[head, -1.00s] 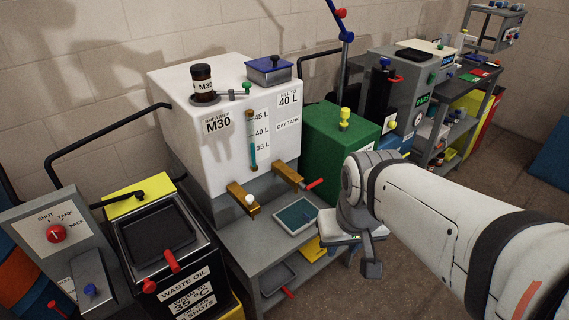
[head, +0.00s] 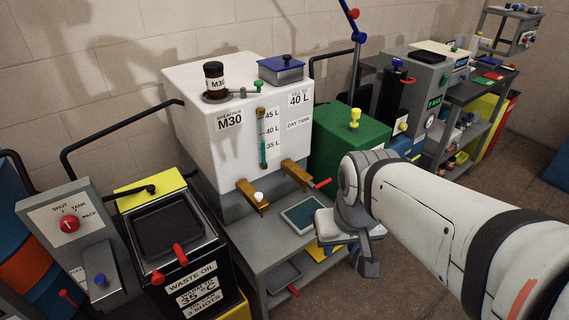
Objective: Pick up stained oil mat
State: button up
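A flat teal mat (head: 304,214) in a pale frame or shallow tray lies on the grey bench (head: 262,244), below the two brass taps of the white day tank (head: 196,134). It looks like the oil mat, but I cannot make out a stain on it. My gripper (head: 369,266) hangs at the end of my arm, right of and below the mat in the picture, apart from it. It appears to hold nothing. My arm hides part of the gripper, and its finger opening cannot be made out.
A lower shelf holds a grey tray (head: 284,277). A green box (head: 352,142) stands right of the tank. A white-topped item sits partly behind my arm. Open floor lies at lower right.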

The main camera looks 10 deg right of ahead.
aim_at(300, 216)
jog(key=u, duration=3.6)
jog(key=k, duration=2.5)
jog(key=z, duration=1.4)
jog(key=i, duration=1)
jog(key=z, duration=0.05)
